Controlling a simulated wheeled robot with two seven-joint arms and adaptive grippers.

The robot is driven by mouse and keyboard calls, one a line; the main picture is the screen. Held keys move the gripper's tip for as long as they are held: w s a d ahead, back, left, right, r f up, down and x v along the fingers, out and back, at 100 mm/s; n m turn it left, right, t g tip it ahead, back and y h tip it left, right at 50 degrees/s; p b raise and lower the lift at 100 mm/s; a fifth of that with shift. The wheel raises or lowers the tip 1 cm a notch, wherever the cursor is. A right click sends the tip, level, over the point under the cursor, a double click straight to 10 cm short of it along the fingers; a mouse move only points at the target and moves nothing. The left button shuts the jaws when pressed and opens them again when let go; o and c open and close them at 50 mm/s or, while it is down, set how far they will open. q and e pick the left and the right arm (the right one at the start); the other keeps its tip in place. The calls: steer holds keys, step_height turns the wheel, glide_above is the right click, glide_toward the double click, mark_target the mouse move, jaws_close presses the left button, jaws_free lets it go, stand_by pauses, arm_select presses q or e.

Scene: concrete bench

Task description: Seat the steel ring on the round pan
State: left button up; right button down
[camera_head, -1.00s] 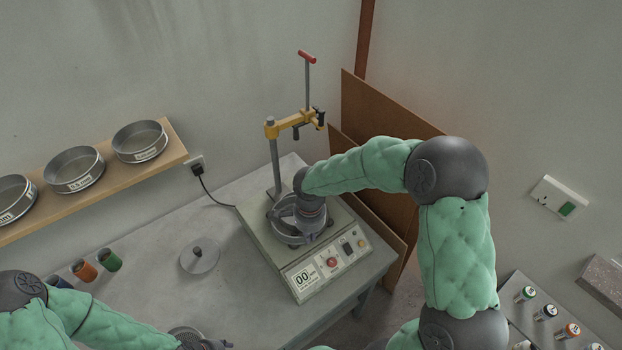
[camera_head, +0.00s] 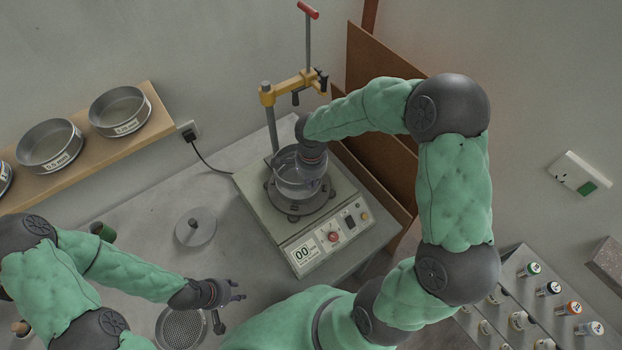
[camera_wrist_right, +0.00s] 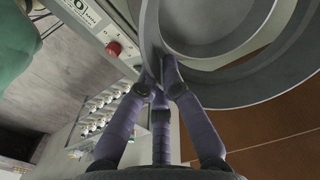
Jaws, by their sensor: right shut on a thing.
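The steel ring (camera_head: 290,182) is a shiny open cylinder, held over the bench machine. My right gripper (camera_head: 314,168) is shut on its right wall. In the right wrist view my right gripper (camera_wrist_right: 162,75) pinches the wall of the steel ring (camera_wrist_right: 245,94). The round pan (camera_head: 304,208) sits under the ring on the machine top, largely covered by it. The ring looks roughly level and over the pan; I cannot tell whether they touch. My left gripper (camera_head: 240,291) is empty, its fingers apart, over the front of the bench.
The machine (camera_head: 252,195) carries a post with a yellow clamp arm (camera_head: 290,86) behind the ring. A grey disc lid (camera_head: 196,228) lies left of it. A mesh sieve (camera_head: 181,331) lies near my left gripper. Sieves stand on a wall shelf (camera_head: 160,124). A brown board (camera_head: 378,160) stands behind.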

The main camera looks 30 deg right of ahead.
mark_target(311, 201)
arm_select(q)
steer(key=shift+f+b, duration=0.5)
steer(key=shift+f, duration=0.05)
steer(key=shift+f+b, duration=0.85)
arm_select(e)
steer(key=shift+f, duration=1.85)
arm_select(q)
steer(key=shift+f+b, duration=0.35)
steer(key=shift+s+f+b, duration=0.1)
steer(key=shift+f+b, duration=0.4)
steer(key=shift+f, duration=0.05)
arm_select(e)
steer(key=shift+a+f, duration=0.1)
steer(key=shift+f, duration=0.3)
arm_select(q)
steer(key=shift+f, duration=0.25)
arm_select(e)
steer(key=shift+f, duration=0.2)
steer(key=c, duration=1.3)
jaws_free()
steer(key=shift+c, duration=0.2)
